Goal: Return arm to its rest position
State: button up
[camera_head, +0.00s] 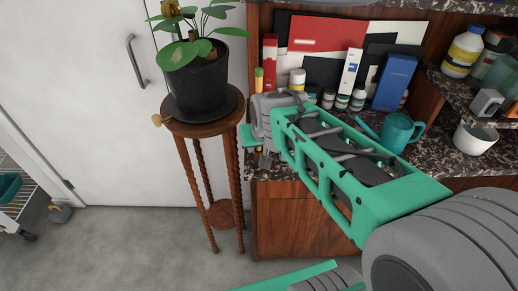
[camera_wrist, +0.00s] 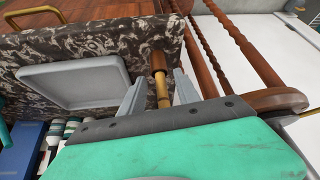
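My gripper (camera_head: 265,160) hangs at the left end of the dark marbled counter (camera_head: 285,172), beside the plant stand. In the wrist view its two grey fingers (camera_wrist: 159,92) are spread apart. A slim brown and gold object (camera_wrist: 159,70) shows between them, near the counter's edge. Narrow gaps show on both sides of it, and I cannot tell whether it is touched. My arm reaches from the lower right across the counter in the head view, and hides part of it.
The plant stand (camera_head: 202,128) holds a dark pot (camera_head: 195,78) close left of my gripper. A pale tray (camera_wrist: 75,83) lies on the counter. Open floor (camera_head: 150,240) is at left.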

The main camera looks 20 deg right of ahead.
jog(key=v, duration=0.7)
jog(key=s+f+n+g+p, duration=0.1)
jog(key=s+f+g+p, duration=0.1)
jog(key=s, duration=0.8)
jog(key=shift+s+f+g+y+p, duration=0.3)
jog(key=shift+f+p, duration=0.35)
jog(key=shift+f, duration=0.55)
